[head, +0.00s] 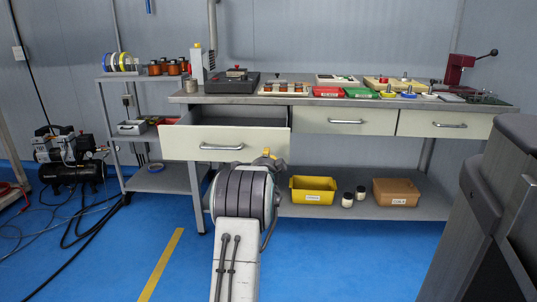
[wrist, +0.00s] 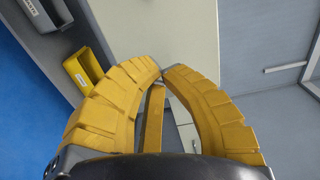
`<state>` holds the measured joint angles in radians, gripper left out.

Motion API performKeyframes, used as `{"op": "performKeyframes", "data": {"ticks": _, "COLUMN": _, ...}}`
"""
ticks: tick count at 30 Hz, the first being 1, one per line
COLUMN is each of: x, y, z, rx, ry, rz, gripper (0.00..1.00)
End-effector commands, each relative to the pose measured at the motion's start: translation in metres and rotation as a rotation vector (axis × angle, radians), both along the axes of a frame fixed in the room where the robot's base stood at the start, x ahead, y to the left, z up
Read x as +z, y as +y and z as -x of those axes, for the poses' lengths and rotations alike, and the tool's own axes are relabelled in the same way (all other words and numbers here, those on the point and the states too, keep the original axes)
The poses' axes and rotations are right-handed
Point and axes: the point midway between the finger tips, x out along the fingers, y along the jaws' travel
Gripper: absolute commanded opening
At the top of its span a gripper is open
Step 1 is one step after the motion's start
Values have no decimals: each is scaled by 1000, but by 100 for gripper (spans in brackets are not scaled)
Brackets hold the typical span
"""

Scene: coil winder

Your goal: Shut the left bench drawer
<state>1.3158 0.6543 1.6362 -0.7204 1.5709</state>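The left bench drawer (head: 180,142) is pulled out from the bench, and its open inside shows behind the cream front. Its metal handle (head: 221,147) is at the middle of the front. My gripper (head: 268,153) is at the right end of this front, right of the handle; my arm hides part of the area below. A pale panel (wrist: 185,28) lies beyond the tips. I cannot tell whether the fingers touch the drawer.
The middle drawer (head: 343,121) and right drawer (head: 445,124) are shut. On the lower shelf are a yellow bin (head: 313,191), two small jars and a cardboard box (head: 396,192). A rack (head: 160,178) stands left of the bench. The blue floor in front is mostly clear.

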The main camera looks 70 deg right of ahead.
Motion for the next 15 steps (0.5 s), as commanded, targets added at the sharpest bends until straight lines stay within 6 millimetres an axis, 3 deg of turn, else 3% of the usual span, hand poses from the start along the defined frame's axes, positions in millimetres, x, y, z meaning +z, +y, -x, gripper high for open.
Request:
{"op": "performKeyframes", "data": {"ticks": 6, "x": -2, "y": -21, "z": -6, "rx": 0, "ry": 0, "rz": 0, "gripper": 0}}
{"op": "performKeyframes", "data": {"ticks": 15, "x": -1, "y": -35, "z": -9, "rx": 0, "ry": 0, "rz": -1, "gripper": 0}}
